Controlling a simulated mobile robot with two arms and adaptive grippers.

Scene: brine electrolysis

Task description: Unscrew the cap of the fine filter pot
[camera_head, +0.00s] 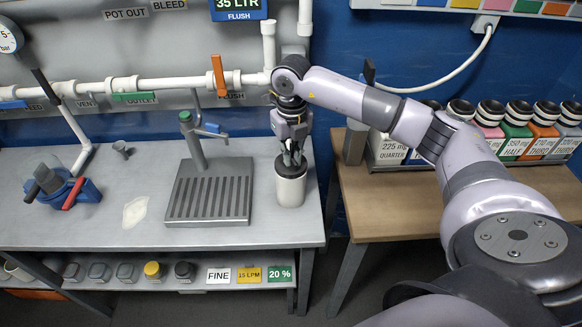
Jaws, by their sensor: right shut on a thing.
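A round blue fitting (71,189) with grey and red handle-like parts stands at the left of the bench, by the lower end of a white pipe. A white cylindrical pot (291,188) with a dark top stands at the bench's right end. The picture does not make clear which of these is the fine filter pot. My right gripper (291,160) points straight down at the white pot's top, its fingers closed together there. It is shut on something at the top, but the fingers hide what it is. My left gripper is out of view.
A slotted drain tray (182,207) with a grey tap (193,140) stands left of the white pot. A pale patch (135,211) lies on the bench. A white pipe with an orange lever (218,75) runs behind. Labelled jars (518,125) fill the right table's back.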

